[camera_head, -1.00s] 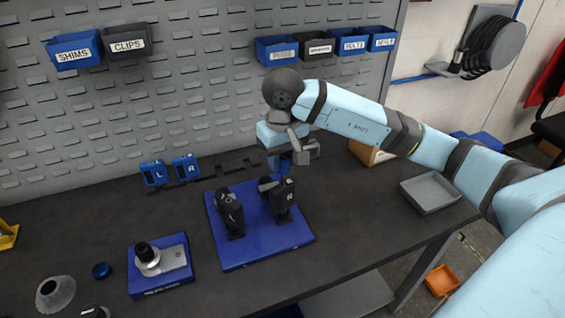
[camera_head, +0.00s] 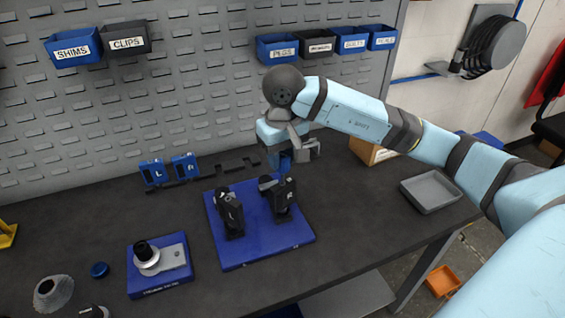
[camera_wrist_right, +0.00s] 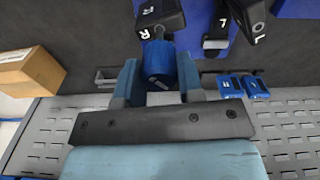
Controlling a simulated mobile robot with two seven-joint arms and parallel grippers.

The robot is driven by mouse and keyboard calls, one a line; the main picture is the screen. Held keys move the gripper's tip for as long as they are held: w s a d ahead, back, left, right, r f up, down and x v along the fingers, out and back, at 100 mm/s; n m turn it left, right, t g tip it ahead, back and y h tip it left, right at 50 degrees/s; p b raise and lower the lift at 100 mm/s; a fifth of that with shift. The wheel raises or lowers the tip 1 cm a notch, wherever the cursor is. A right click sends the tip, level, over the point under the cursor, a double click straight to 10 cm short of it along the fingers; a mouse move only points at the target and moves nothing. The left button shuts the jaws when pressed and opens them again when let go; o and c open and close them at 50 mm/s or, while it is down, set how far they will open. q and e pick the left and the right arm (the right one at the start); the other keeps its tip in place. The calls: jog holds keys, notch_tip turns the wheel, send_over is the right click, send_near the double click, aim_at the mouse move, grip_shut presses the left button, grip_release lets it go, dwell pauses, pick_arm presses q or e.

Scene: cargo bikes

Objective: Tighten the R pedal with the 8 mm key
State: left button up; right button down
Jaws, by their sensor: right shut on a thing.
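The black R pedal (camera_head: 284,196) stands at the right of a blue base plate (camera_head: 264,243), its white R showing. It also shows in the right wrist view (camera_wrist_right: 160,16). The black L pedal (camera_head: 230,215) stands left of it. My right gripper (camera_head: 287,158) is just behind the R pedal, shut on a blue cylindrical handle (camera_wrist_right: 160,64), which I take for the 8 mm key. In the right wrist view the handle's front end is close to the R pedal's part; whether they touch is unclear. No size label is readable. My left gripper is not in view.
A blue block with a metal part (camera_head: 162,265) is front left. A grey tray (camera_head: 431,191) lies right, near a cardboard box (camera_head: 371,151). Bins hang on the pegboard.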

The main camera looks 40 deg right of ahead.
jog(key=m, duration=0.3)
jog(key=shift+f+b, duration=0.2)
jog(key=shift+b, duration=0.2)
jog(key=m, duration=0.3)
jog(key=shift+s, duration=0.1)
jog(key=shift+m, duration=0.6)
jog(key=m, duration=0.5)
jog(key=shift+m+b, duration=0.3)
jog(key=shift+b, duration=0.1)
jog(key=m, duration=0.6)
jog(key=shift+a, duration=0.1)
